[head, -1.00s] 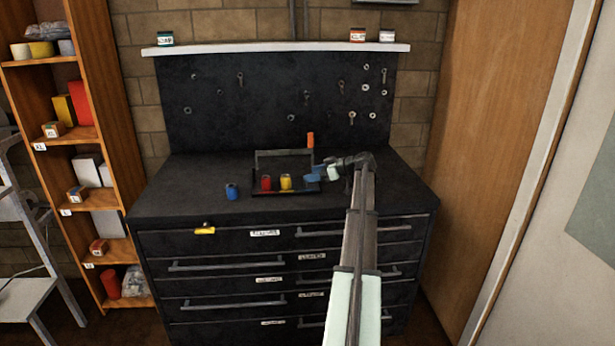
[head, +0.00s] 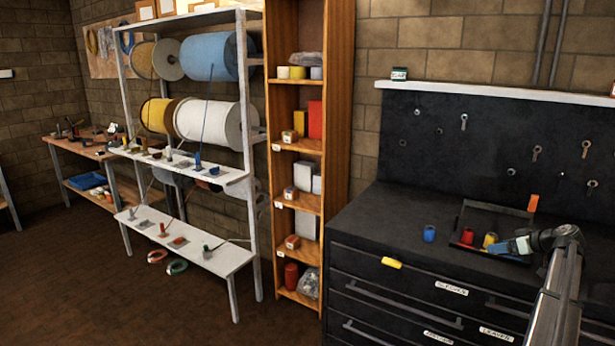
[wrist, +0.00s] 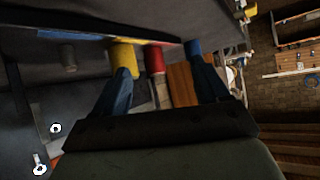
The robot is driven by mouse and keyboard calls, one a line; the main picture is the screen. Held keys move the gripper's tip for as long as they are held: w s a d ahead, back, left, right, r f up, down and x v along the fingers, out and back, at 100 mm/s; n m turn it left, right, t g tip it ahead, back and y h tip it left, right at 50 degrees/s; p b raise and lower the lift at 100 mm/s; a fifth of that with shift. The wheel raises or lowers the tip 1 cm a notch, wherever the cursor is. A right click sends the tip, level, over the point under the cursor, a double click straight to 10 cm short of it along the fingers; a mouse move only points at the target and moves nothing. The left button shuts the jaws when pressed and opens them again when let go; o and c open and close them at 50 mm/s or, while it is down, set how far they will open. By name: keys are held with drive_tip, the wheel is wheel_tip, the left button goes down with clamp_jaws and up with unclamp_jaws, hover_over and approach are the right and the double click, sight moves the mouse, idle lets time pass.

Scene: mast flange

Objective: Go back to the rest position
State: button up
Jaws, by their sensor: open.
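My gripper (head: 510,247) is over the right part of the black tray on the dark cabinet, at the right of the head view. Its blue fingers also show in the wrist view (wrist: 162,88), spread apart with nothing between them that I can see held. A red cylinder (head: 467,236) and a yellow cylinder (head: 490,240) stand in the tray (head: 480,205), close to the fingers. A blue cylinder (head: 429,233) stands on the cabinet top left of the tray. The wrist view shows the yellow cylinder (wrist: 124,56) and red cylinder (wrist: 154,60) beyond the fingers.
The cabinet (head: 375,225) has a pegboard (head: 450,150) with hanging tools behind it. A tall wooden shelf (head: 340,110) stands to its left, then a rack of cable spools (head: 213,120) and a workbench (head: 75,148).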

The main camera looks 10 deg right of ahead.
drive_tip(key=w+a+f+m+g+h, duration=0.1)
drive_tip(key=w+a+f+g+h, duration=0.1)
drive_tip(key=a, duration=0.7)
drive_tip(key=w+a+f+m+g+h, duration=0.1)
drive_tip(key=a+f+g, duration=0.15)
drive_tip(key=a, duration=0.55)
drive_tip(key=s+a+f+g+y, duration=0.1)
drive_tip(key=s+a+f+g, duration=0.25)
drive_tip(key=a+f, duration=1.05)
drive_tip(key=s+a+f+g+y, duration=0.15)
drive_tip(key=s+a+f, duration=0.25)
drive_tip(key=a+f, duration=1.05)
drive_tip(key=s+a+f+g, duration=0.4)
drive_tip(key=s+a+f, duration=0.6)
drive_tip(key=s+f, duration=0.45)
drive_tip(key=s+a+f+g, duration=0.1)
drive_tip(key=s+a+f, duration=0.1)
drive_tip(key=s, duration=0.5)
drive_tip(key=s+a+f+g+h, duration=0.1)
drive_tip(key=s+a+f, duration=0.2)
drive_tip(key=s, duration=0.5)
drive_tip(key=s+a+f+g+h, duration=0.1)
drive_tip(key=s+a+f+g, duration=0.1)
drive_tip(key=s, duration=0.5)
drive_tip(key=shift+s+a+f, duration=0.2)
drive_tip(key=shift+a+f, duration=0.1)
drive_tip(key=shift+a, duration=0.3)
